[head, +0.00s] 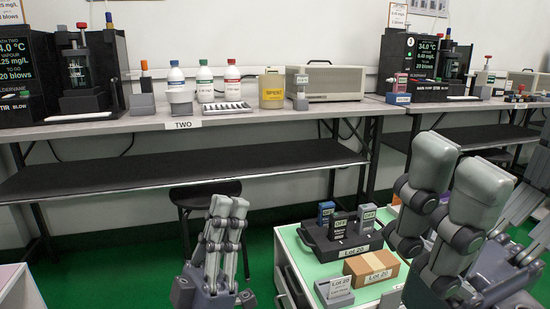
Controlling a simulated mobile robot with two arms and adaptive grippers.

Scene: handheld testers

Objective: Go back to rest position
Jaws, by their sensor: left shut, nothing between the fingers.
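My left gripper (230,206) is in the lower middle of the head view, fingers pointing up. Its two fingers are together with nothing between them. It is in front of the bench and to the left of the green-topped cart, apart from both. My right gripper (458,165) is large and close at the right, fingers pointing up. Its two grey fingers overlap in this view, so its opening cannot be told. It hides part of the cart's right side and the right bench.
Bench TWO (135,124) carries bottles and instruments. A dark stool (205,193) stands beneath. Green floor shows left of the cart.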

